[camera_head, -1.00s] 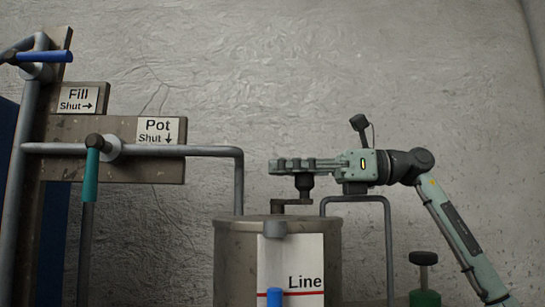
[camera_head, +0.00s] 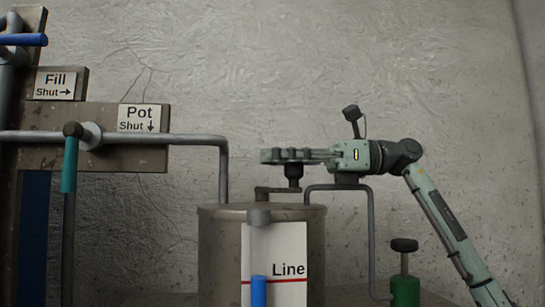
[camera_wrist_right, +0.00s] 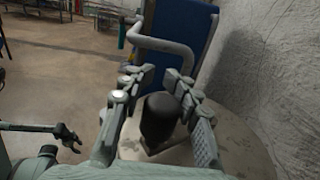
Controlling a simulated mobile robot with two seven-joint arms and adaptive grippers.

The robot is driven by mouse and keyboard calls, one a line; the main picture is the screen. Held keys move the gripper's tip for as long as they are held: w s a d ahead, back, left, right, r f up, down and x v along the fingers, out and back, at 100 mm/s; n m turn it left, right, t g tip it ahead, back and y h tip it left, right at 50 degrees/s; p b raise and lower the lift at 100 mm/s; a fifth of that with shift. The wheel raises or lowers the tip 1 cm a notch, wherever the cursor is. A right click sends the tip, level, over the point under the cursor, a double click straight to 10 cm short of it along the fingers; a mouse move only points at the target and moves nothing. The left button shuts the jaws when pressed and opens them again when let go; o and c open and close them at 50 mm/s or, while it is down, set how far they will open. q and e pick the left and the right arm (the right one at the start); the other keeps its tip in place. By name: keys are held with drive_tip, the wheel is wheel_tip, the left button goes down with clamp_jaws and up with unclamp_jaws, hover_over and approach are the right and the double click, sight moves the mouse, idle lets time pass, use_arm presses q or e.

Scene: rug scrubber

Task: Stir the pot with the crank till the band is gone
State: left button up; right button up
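The pot (camera_head: 217,255) is a grey metal drum with a flat lid at the lower centre. The crank (camera_head: 284,189) stands above its lid, with a black upright knob (camera_head: 294,176). My right gripper (camera_head: 285,156) reaches in from the right at the knob. My left gripper (camera_wrist_right: 68,138) shows small in the right wrist view, open and empty, away from the pot. I can make out no band; the pot's inside is hidden.
A white "Line" card (camera_head: 275,255) with a red line stands before the pot, behind a blue upright piece (camera_head: 259,291). Pipes flank the pot. A teal-handled Pot valve (camera_head: 70,165) and blue Fill handle (camera_head: 22,40) are left. A green black-knobbed fixture (camera_head: 404,288) stands right.

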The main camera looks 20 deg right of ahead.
drive_tip(key=shift+o, duration=1.4)
drive_tip(key=v, duration=1.2)
drive_tip(key=shift+a, duration=0.1)
